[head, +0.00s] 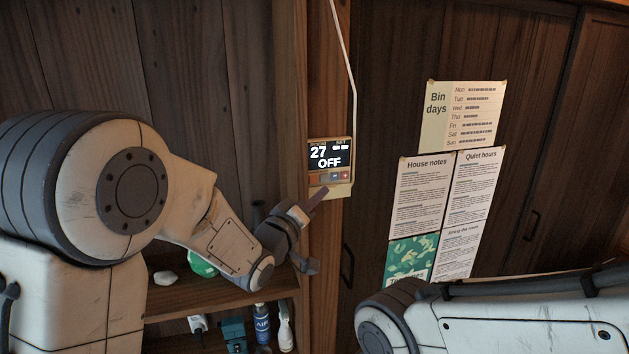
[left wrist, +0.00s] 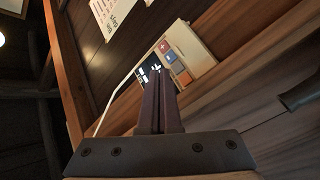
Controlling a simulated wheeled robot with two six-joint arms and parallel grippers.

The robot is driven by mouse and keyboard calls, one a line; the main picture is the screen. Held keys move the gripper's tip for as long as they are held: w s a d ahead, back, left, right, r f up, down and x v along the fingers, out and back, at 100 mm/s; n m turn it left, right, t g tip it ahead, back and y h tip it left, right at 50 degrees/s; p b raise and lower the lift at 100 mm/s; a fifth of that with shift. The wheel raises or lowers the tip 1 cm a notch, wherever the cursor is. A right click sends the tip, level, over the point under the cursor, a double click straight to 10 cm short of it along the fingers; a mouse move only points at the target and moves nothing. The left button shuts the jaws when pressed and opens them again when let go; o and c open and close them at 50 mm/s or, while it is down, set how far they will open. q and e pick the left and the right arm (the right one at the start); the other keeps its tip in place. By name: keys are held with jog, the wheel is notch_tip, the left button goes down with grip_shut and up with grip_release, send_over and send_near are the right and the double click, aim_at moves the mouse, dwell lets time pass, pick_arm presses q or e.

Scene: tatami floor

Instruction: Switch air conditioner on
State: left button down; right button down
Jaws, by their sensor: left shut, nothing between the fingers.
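The air conditioner control panel (head: 330,165) is mounted on a wooden post in the head view. Its dark screen reads "27" and "OFF", with a row of small buttons below, one of them red. The panel also shows tilted in the left wrist view (left wrist: 178,55), with red, blue and orange buttons. My left gripper (head: 318,196) is shut and empty, its tips just below the panel's buttons in the head view. In the left wrist view the closed fingers (left wrist: 158,85) cover part of the screen; I cannot tell whether they touch it. My right gripper is out of view.
A white cable (head: 345,50) runs up from the panel. Posters (head: 465,115) hang on the dark wall to the right.

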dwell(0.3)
pick_arm(q)
jog(key=s+d+f+m+g+y+b, duration=0.15)
jog(key=s+f+m+g+y, duration=0.35)
jog(key=s+f+g, duration=0.65)
jog(key=s+a+f+m+g+y, duration=0.1)
jog(key=s+f+m, duration=0.1)
jog(key=s, duration=0.6)
jog(key=s+a+f+m+g+y, duration=0.1)
jog(key=s+a+f+m+g, duration=0.1)
jog(key=s, duration=0.7)
jog(key=s+a+f+m+g, duration=0.1)
jog(key=s+a+m+g, duration=0.1)
jog(key=s, duration=0.7)
jog(key=shift+a+f+m+y, duration=0.15)
jog(key=shift+f+m+y, duration=0.15)
jog(key=shift+f+y, duration=0.1)
